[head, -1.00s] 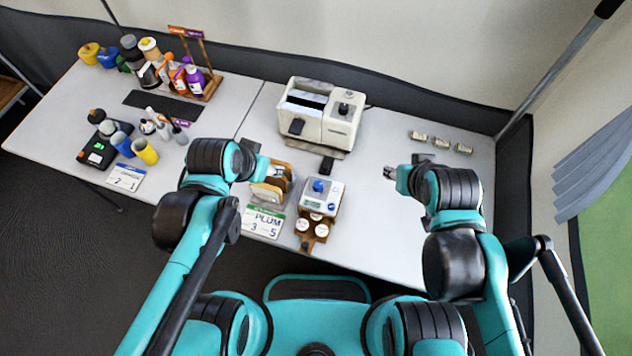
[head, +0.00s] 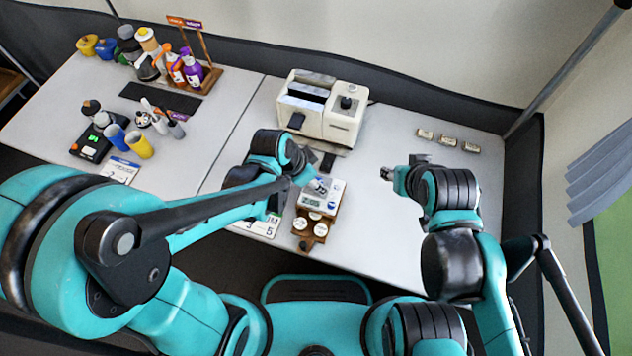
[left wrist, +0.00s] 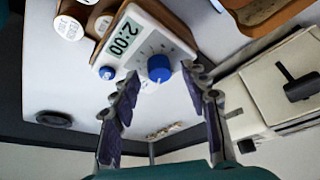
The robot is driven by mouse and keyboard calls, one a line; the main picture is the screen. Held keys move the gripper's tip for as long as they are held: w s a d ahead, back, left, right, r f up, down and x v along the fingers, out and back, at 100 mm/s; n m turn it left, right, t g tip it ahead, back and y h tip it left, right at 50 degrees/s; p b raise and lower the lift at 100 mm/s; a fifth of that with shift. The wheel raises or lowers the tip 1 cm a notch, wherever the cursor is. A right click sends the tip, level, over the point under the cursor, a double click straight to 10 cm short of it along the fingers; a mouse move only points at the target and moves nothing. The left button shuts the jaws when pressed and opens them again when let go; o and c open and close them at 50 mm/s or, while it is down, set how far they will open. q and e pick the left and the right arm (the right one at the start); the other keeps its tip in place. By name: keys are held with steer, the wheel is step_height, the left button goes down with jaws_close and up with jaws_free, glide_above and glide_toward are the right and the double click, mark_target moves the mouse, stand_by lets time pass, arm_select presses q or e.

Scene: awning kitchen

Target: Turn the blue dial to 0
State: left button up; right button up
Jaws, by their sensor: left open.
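The blue dial (left wrist: 158,68) is a round knob on a white timer box (left wrist: 160,35), whose display reads 2:00 in the left wrist view. My left gripper (head: 314,182) is over the box. In the left wrist view its open fingers (left wrist: 163,78) are on either side of the dial, with a gap visible around it; contact cannot be told. My right gripper (head: 388,173) is over the table's right part; its jaws are too small to judge.
A cream toaster-like appliance (head: 322,108) stands behind the timer. A wooden rack (head: 311,227) with several white-lidded jars is in front of it. A number card (head: 264,226) lies left. Several small cylinders (head: 447,140) lie at back right. The right tabletop is mostly clear.

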arm_select(q)
steer(key=shift+w+d+f, duration=0.1)
steer(key=shift+d+f, duration=0.1)
steer(key=shift+f, duration=0.25)
jaws_close()
steer(key=shift+n, duration=0.4)
steer(key=n+t, duration=0.1)
steer(key=n, duration=0.1)
steer(key=n+y, duration=0.1)
steer(key=n, duration=0.2)
steer(key=shift+d+t+y, duration=0.15)
steer(key=shift+t+y, duration=0.15)
steer(key=shift+t, duration=0.1)
steer(key=n+y+b, duration=0.1)
steer(key=n+y, duration=0.1)
steer(key=n, duration=0.4)
steer(key=shift+d, duration=0.1)
